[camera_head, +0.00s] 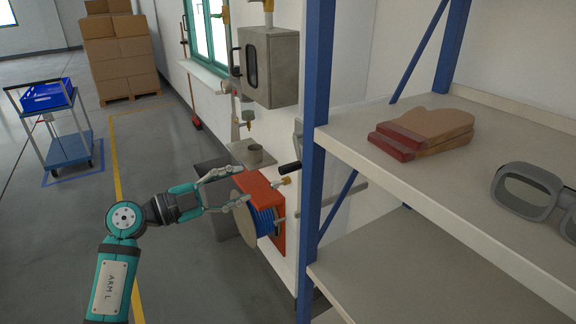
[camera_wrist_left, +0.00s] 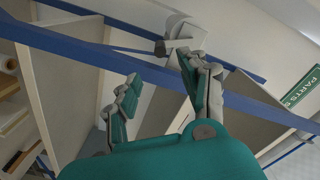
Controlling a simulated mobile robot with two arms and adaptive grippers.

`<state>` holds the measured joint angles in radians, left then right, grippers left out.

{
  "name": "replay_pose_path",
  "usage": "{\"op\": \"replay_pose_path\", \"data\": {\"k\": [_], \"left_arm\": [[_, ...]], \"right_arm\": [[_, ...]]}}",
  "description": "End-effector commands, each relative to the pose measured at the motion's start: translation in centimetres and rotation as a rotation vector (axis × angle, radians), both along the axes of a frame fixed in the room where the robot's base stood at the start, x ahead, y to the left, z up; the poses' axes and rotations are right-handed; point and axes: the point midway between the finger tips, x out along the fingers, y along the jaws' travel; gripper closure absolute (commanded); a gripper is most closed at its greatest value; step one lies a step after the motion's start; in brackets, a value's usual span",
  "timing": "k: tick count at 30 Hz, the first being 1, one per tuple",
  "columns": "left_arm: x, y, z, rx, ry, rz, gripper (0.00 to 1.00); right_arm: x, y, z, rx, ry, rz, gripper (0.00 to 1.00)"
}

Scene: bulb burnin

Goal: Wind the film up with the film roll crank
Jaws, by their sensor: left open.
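An orange holder (camera_head: 279,241) on the wall carries a roll wound with blue (camera_head: 264,221), with a round tan end disc (camera_head: 243,220). A crank with a black handle (camera_head: 290,168) shows at the upper right of the holder in the head view. My left gripper (camera_head: 240,184) is open and empty, its fingers pointing right, beside the holder's upper left and apart from the crank handle in the picture. Whether a fingertip touches the holder I cannot tell. In the left wrist view my left gripper (camera_wrist_left: 158,90) has spread fingers with nothing between them. My right gripper is out of view.
A blue-posted shelf (camera_head: 312,150) stands close on the right, with oven mitts (camera_head: 425,133) and goggles (camera_head: 528,191) on it. A grey cabinet (camera_head: 269,67) hangs above the holder. Open floor lies left.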

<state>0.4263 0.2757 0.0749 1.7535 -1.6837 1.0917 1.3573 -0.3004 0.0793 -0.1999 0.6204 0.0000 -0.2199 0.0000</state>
Motion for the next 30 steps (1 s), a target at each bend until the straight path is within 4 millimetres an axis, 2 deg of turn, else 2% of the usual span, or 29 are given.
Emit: {"op": "replay_pose_path", "data": {"k": [1,6,15,21,30], "left_arm": [[0.7,-1.1,0.4,-0.004,0.001,-0.003,0.56],[2.9,-4.2,0.4,-0.004,-0.001,-0.003,0.56],[6.3,-8.9,0.2,-0.003,0.001,-0.002,0.56],[7.5,-10.4,0.1,0.000,0.000,0.000,0.56],[7.8,-10.8,0.0,0.001,-0.002,0.000,0.56]], "right_arm": [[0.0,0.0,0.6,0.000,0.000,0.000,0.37],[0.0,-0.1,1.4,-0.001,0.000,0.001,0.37],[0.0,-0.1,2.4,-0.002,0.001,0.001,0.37],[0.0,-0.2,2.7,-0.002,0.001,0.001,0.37],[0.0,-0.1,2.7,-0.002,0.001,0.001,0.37]]}}
